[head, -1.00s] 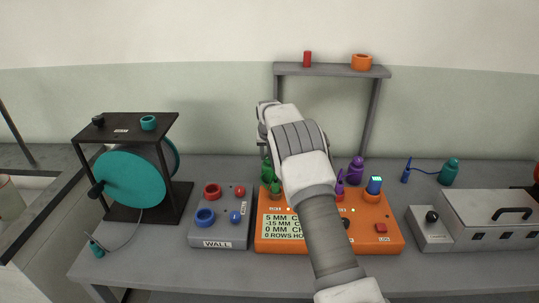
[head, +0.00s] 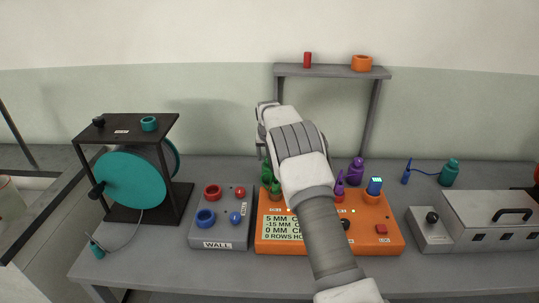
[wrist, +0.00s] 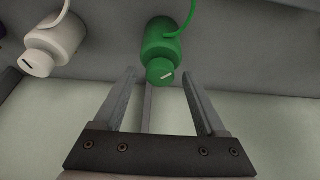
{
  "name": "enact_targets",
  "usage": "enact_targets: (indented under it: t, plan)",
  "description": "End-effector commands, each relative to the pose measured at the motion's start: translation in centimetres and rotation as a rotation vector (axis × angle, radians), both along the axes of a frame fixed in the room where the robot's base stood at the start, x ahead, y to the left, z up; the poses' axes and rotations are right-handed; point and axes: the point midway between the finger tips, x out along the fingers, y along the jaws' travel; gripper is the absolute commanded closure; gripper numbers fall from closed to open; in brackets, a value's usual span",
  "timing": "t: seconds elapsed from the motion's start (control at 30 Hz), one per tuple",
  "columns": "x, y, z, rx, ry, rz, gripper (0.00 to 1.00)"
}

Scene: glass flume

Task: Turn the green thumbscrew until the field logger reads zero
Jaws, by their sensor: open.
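In the wrist view a green bottle-shaped body (wrist: 160,40) with a green cable ends in a narrower green cap (wrist: 162,73) with a pale line, which looks like the green thumbscrew. My gripper (wrist: 158,75) is open, its fingertips on either side of this cap, with gaps showing. In the head view green parts (head: 266,173) show just left of my arm, which hides my fingers. The orange logger box (head: 372,242) has a display (head: 280,228) reading 5 MM, -15 MM, 0 MM and 0 ROWS; my arm covers the line ends. I cannot tell which line belongs to the green one.
A white body (wrist: 55,40) sits left of the green one in the wrist view. A grey WALL box (head: 220,233) and a teal reel (head: 130,178) stand left. A purple bottle (head: 356,170) and a grey case (head: 495,215) are right. A shelf (head: 330,71) rises behind.

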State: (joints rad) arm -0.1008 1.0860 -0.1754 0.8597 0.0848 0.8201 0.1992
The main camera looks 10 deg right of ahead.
Motion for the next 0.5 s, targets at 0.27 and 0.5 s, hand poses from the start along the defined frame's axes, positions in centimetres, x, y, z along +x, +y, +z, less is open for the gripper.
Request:
enact_targets:
  t: [0.27,0.5]
  plan:
    - [-0.8,0.2,2.2,0.001,-0.001,0.0,0.27]
    - [-2.7,0.5,7.0,0.0,-0.004,0.0,0.27]
